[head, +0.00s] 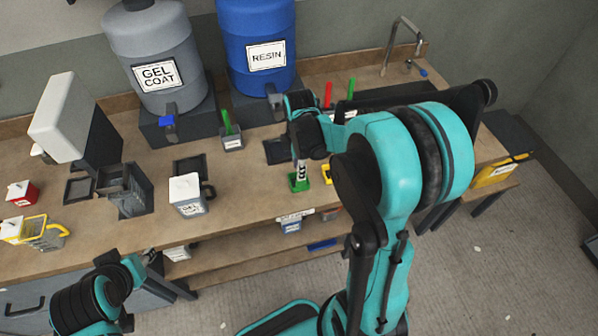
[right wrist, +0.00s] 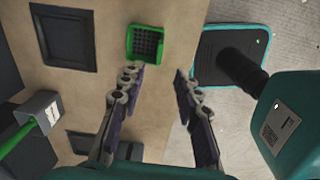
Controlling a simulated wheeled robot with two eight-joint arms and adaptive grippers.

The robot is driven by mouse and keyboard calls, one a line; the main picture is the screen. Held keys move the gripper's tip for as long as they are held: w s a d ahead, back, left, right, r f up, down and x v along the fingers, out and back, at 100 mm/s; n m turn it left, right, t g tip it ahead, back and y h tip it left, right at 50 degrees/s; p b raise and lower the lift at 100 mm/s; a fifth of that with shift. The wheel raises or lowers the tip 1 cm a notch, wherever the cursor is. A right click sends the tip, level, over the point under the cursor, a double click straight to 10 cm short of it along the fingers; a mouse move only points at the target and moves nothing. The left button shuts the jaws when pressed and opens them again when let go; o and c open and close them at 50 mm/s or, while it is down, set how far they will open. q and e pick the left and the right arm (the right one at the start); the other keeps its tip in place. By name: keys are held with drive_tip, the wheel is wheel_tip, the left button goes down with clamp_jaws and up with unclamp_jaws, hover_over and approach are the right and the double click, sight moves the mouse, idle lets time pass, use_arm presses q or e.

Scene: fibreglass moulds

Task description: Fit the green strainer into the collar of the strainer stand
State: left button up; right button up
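The green strainer (head: 299,182), a small square green piece with a dark mesh, lies near the front edge of the bench. It also shows in the right wrist view (right wrist: 145,43), just past the fingertips. My right gripper (head: 301,174) points down over it. In the right wrist view the two fingers of my right gripper (right wrist: 156,73) are apart with nothing between them. My left gripper (head: 148,257) is low at the left, in front of the bench; its fingers are too small to read. I cannot make out the strainer stand's collar; my right arm hides part of the bench.
A white-lidded container (head: 189,194) stands left of the strainer. A grey gel coat drum (head: 152,45) and a blue resin drum (head: 257,35) stand behind. A dark square tray (right wrist: 68,38) lies beside the strainer. A yellow piece (head: 327,173) shows just right of it.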

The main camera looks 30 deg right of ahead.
drive_tip(key=shift+w+d+f, duration=0.15)
drive_tip(key=shift+d+f, duration=0.05)
drive_tip(key=shift+d, duration=0.05)
drive_tip(key=shift+n, duration=0.3)
wheel_tip(320, 180, down, 8)
drive_tip(key=shift+d+r+b, duration=0.15)
drive_tip(key=shift+b, duration=1)
clamp_jaws()
